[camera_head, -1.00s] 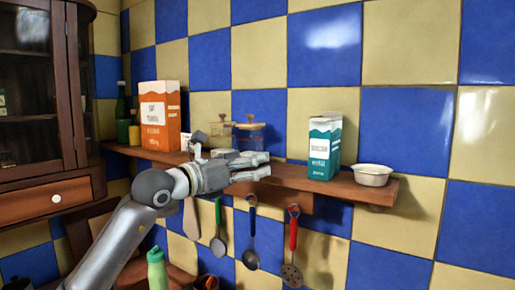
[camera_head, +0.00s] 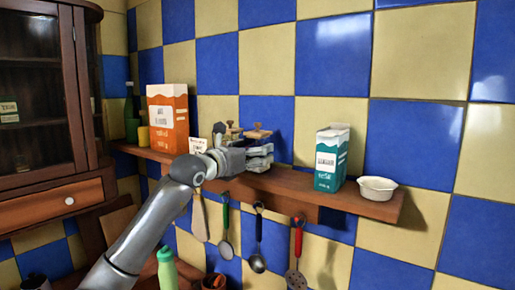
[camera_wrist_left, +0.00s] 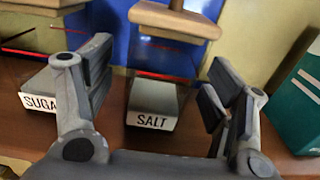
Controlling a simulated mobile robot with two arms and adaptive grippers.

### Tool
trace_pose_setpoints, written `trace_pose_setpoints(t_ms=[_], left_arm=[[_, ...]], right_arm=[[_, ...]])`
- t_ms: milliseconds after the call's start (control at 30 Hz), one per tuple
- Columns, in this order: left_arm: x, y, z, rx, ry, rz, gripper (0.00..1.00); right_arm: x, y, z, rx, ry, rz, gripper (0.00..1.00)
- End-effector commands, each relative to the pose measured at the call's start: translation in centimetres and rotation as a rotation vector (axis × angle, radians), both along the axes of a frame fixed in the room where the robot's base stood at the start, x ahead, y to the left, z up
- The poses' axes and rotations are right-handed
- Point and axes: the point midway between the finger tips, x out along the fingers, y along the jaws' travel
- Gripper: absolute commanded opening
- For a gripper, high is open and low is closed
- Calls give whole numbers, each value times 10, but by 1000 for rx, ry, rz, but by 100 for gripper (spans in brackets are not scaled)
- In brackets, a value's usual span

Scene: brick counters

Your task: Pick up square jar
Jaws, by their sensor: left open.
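A square jar labelled SALT (camera_wrist_left: 152,104), with a wooden knobbed lid and see-through body, stands between the spread fingers of my left gripper (camera_wrist_left: 155,85) in the left wrist view. A similar jar labelled SUGAR (camera_wrist_left: 40,88) stands to its left, partly behind the left finger. In the head view, the jars' wooden lids (camera_head: 258,133) show above my left gripper (camera_head: 262,157), which hides most of their bodies. The gripper is open at the shelf; finger contact with the salt jar cannot be seen. My right gripper is not in view.
The shelf (camera_head: 290,187) also holds an orange carton (camera_head: 168,117), a teal carton (camera_head: 331,158) and a white bowl (camera_head: 377,188). The teal carton stands right of the gripper. Several utensils hang below, including a red-handled skimmer (camera_head: 298,245). A tiled wall stands behind.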

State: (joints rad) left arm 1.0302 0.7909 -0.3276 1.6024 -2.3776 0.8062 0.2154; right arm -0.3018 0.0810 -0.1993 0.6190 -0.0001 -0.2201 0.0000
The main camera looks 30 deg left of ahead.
Motion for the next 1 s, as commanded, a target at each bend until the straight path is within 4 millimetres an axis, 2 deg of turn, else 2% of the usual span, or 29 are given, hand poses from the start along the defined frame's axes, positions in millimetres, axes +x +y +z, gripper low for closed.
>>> trace_pose_setpoints(t_ms=[33,100,233,467,1000], left_arm=[[7,-1,4,-1,4,-1,77],[14,-3,4,-3,2,-1,77],[21,-3,1,0,1,-1,77],[22,-3,0,0,0,-1,77],[22,-3,0,-1,0,-1,9]], right_arm=[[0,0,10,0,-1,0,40],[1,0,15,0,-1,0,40],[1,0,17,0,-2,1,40],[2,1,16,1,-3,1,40],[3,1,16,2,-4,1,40]])
